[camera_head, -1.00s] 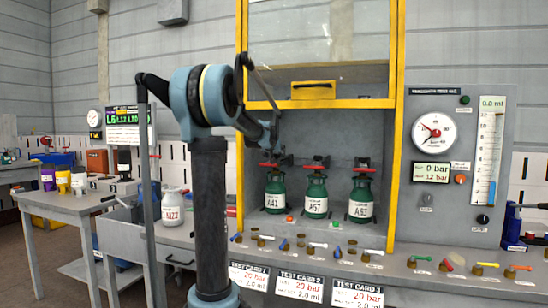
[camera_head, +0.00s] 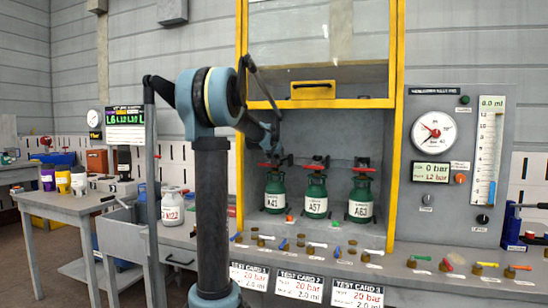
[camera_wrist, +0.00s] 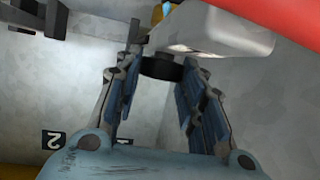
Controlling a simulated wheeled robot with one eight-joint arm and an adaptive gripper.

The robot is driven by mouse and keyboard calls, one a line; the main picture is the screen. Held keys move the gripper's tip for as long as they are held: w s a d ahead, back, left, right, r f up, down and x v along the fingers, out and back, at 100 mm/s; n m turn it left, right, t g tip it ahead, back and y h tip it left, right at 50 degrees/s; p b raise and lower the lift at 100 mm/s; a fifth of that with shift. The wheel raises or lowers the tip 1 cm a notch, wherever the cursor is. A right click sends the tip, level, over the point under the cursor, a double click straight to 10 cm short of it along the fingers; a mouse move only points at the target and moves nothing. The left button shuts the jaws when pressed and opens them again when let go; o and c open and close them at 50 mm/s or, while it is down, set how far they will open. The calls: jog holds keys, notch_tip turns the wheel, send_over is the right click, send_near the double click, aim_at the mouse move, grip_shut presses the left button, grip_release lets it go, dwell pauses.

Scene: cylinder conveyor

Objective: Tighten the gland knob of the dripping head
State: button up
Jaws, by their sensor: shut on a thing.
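Three green cylinders labelled A41 (camera_head: 275,195), A57 (camera_head: 316,197) and A63 (camera_head: 360,200) stand upright in the yellow-framed cabinet, each below a red-topped dark head. My gripper (camera_wrist: 163,84) has its two fingers on either side of a dark round knob (camera_wrist: 160,68), shut on it. The knob is under a pale grey head (camera_wrist: 215,30). In the head view my gripper is at the left head, above A41, mostly hidden by my arm. A small blue patch (camera_wrist: 162,11) shows beside the pale head; I cannot tell whether it is a drip.
The raised glass door (camera_head: 318,45) has a yellow frame, whose left post (camera_head: 240,190) is close to my arm. Several small valves and coloured levers line the bench front. A gauge panel (camera_head: 455,200) stands at right. A red part (camera_wrist: 290,20) crosses the wrist view's top right.

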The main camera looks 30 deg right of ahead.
jog(key=shift+w+a+f+m+g+h, duration=0.1)
jog(key=shift+a+m+g+h, duration=0.1)
jog(key=shift+m+g+h, duration=0.2)
jog(key=shift+w+a+f+m+g+h, duration=0.15)
jog(key=shift+m+g+h, duration=0.15)
jog(key=shift+m+g, duration=0.15)
jog(key=shift+r+m+g+h, duration=0.1)
jog(key=shift+m+g+h, duration=0.35)
jog(key=shift+m, duration=0.1)
jog(key=shift+w+r+m+g+h, duration=0.15)
jog(key=shift+m+g+h, duration=0.3)
jog(key=shift+m+g, duration=0.35)
jog(key=o, duration=1)
jog(key=shift+w, duration=0.1)
jog(key=shift+o, duration=0.2)
jog(key=shift+s, duration=0.2)
jog(key=v, duration=1.1)
jog(key=shift+a+r, duration=0.1)
jog(key=shift+a, duration=0.3)
